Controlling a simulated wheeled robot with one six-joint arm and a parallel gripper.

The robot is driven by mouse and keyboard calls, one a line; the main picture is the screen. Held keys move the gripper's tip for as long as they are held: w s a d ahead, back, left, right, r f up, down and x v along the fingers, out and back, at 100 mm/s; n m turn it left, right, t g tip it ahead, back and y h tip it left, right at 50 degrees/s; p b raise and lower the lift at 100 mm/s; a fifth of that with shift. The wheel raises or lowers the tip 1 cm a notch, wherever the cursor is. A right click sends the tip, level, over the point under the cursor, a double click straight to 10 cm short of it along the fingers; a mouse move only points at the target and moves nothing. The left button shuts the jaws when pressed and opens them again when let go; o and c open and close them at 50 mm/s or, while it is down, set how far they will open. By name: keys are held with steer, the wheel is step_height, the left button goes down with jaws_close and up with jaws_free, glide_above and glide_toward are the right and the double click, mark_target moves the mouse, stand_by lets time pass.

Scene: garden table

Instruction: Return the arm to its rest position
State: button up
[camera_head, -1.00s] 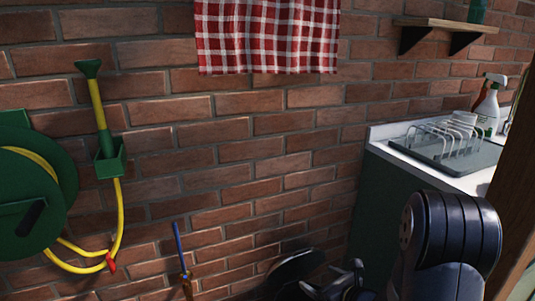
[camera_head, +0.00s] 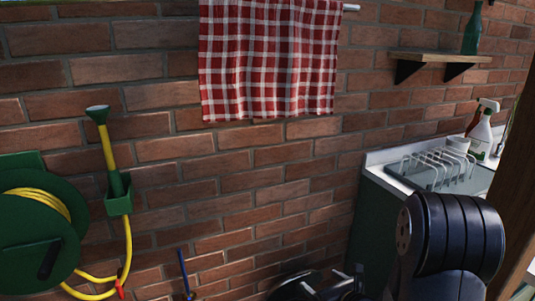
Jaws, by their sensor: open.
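My arm's large dark rounded link (camera_head: 452,235) fills the lower right of the head view. Left of it, at the bottom edge, more dark parts of my arm show, with what looks like my gripper (camera_head: 345,282), partly cut off by the frame. It is open, and I see nothing held in it. The fingertips are dark and hard to make out.
A brick wall (camera_head: 265,185) stands ahead. A checked cloth (camera_head: 268,60) hangs on it, left of a shelf (camera_head: 440,57) with a green bottle (camera_head: 472,30). A hose reel (camera_head: 38,235) is at left. A counter (camera_head: 378,175) at right holds a rack (camera_head: 440,168) and spray bottle (camera_head: 482,130).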

step_height(320, 180, up, 9)
steer(key=p, duration=0.8)
steer(key=shift+f+m+h, duration=0.15)
steer(key=shift+m+h, duration=0.15)
steer(key=shift+h, duration=0.1)
steer(key=shift+a, duration=0.1)
